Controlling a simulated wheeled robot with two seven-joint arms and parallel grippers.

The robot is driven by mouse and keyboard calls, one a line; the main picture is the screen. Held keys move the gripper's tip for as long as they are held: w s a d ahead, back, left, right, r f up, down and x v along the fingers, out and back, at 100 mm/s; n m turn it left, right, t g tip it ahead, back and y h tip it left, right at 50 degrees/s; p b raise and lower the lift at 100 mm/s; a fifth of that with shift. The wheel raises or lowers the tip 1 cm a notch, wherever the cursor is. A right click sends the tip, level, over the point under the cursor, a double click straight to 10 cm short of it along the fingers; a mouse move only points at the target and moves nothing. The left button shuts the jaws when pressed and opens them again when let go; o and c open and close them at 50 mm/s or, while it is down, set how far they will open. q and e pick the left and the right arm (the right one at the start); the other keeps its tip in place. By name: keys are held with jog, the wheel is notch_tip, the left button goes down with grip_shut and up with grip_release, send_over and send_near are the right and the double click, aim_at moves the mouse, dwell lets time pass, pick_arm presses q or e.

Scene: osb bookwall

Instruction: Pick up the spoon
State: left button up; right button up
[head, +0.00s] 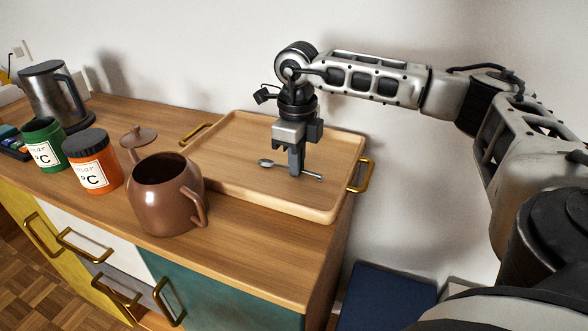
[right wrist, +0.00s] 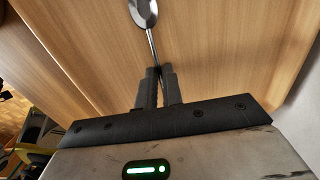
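The metal spoon (head: 268,163) is over the wooden tray (head: 228,133), its bowl to the left and its handle to the right. My right gripper (head: 297,172) points straight down at the tray, with its fingers close together around the spoon's handle. In the right wrist view the spoon (right wrist: 144,14) runs from its bowl at the top down to between the fingertips (right wrist: 159,72), which look shut on the handle. I cannot tell whether the spoon still touches the tray. My left gripper is not in view.
Orange (head: 92,160) and green (head: 44,145) jars and a kettle (head: 52,92) stand further left. The tray has brass handles (head: 361,176). The wall is close behind.

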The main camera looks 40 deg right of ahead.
jog(key=shift+r, duration=0.1)
grip_shut()
jog(key=shift+r, duration=0.6)
jog(key=w+a+r, duration=0.3)
jog(key=a+r, duration=0.8)
jog(key=a, duration=0.2)
jog(key=shift+w+a+r, duration=0.2)
jog(key=shift+a+r, duration=0.1)
